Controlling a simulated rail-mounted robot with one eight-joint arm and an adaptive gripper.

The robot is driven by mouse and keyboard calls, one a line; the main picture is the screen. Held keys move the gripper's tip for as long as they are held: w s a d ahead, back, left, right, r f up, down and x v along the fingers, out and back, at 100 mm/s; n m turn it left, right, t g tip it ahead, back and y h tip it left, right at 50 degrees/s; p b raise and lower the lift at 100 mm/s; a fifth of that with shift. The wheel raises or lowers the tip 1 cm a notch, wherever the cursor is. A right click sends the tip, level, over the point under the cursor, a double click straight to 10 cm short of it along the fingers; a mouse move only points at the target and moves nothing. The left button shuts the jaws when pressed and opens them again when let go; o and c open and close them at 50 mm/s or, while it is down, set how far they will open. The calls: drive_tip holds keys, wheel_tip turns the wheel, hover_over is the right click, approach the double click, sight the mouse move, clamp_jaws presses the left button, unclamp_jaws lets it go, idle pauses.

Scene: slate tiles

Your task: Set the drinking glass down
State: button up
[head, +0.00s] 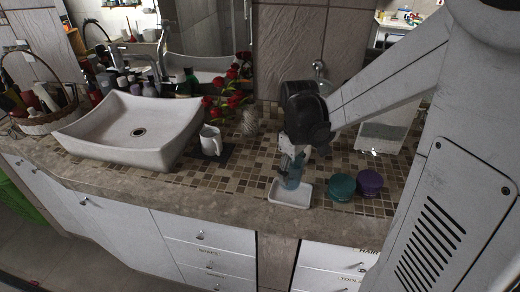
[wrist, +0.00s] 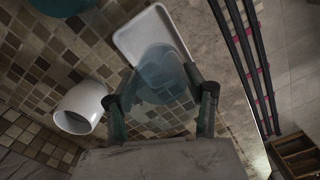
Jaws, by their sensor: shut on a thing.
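The drinking glass (head: 291,178) is a see-through bluish tumbler, held roughly upright at the counter's front part. It also shows in the wrist view (wrist: 157,72), between the two fingers. My gripper (head: 292,160) is shut on it from above and behind; the fingers (wrist: 162,95) sit on either side of the glass. In the head view the glass's lower end overlaps the back of a small white tray (head: 290,197). In the wrist view the glass covers the near end of this tray (wrist: 138,32). I cannot tell whether its base touches anything.
Teal (head: 342,187) and purple (head: 369,183) round containers stand right of the tray. The tiled counter between mug and tray is clear. The counter's front edge is close.

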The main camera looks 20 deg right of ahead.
sight(292, 181)
drive_tip(key=shift+d+f, duration=0.35)
drive_tip(key=shift+d, duration=0.1)
drive_tip(key=shift+f, duration=1.85)
drive_tip(key=shift+f, duration=0.1)
drive_tip(key=shift+f+b, duration=0.1)
drive_tip(key=shift+b, duration=0.2)
drive_tip(key=o, duration=1.4)
drive_tip(key=shift+o, duration=0.2)
